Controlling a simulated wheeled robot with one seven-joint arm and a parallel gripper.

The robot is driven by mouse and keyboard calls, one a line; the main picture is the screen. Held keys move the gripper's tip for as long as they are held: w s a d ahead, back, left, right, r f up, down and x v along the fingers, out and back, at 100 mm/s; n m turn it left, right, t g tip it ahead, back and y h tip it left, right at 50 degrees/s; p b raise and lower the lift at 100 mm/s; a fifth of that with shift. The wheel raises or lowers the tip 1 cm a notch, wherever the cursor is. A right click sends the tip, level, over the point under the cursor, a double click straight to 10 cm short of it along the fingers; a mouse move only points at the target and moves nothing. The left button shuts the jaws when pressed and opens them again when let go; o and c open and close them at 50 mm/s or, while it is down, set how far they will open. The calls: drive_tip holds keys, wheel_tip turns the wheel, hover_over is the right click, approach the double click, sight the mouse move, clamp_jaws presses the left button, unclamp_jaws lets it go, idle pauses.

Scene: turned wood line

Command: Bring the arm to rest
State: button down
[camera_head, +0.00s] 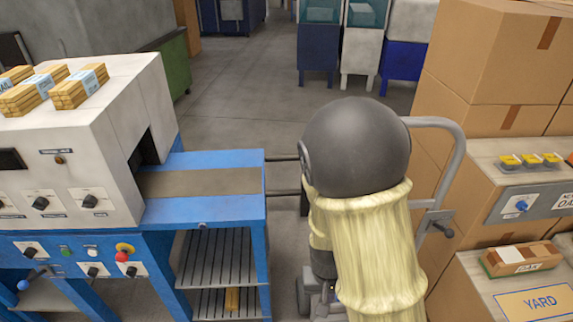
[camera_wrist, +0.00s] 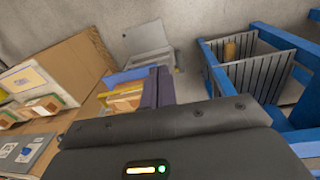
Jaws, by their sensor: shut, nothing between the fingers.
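My arm, with a dark round joint and a pale cream sleeve, fills the middle right of the head view. My gripper is hidden there behind it. In the wrist view my gripper (camera_wrist: 158,86) shows as two dark fingers side by side, shut and with nothing between them. Just left of the fingertips is a blue-rimmed container with wooden pieces (camera_wrist: 126,102) in it; I cannot tell how far below it is.
A white machine (camera_head: 70,150) with a blue outfeed table (camera_head: 225,207) stands left of my arm. Slatted shelves below hold a wooden piece (camera_head: 232,299). Stacked cartons (camera_head: 490,60) and a bench with a YARD label (camera_head: 535,303) stand right. Open floor (camera_head: 245,95) lies behind.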

drive_tip(key=d+r+t+y+p, duration=0.1)
drive_tip(key=d+r, duration=0.4)
drive_tip(key=r, duration=0.9)
drive_tip(key=shift+s+d+r+t+p, duration=0.25)
drive_tip(key=shift+r+t+p, duration=0.25)
drive_tip(key=shift+p, duration=0.5)
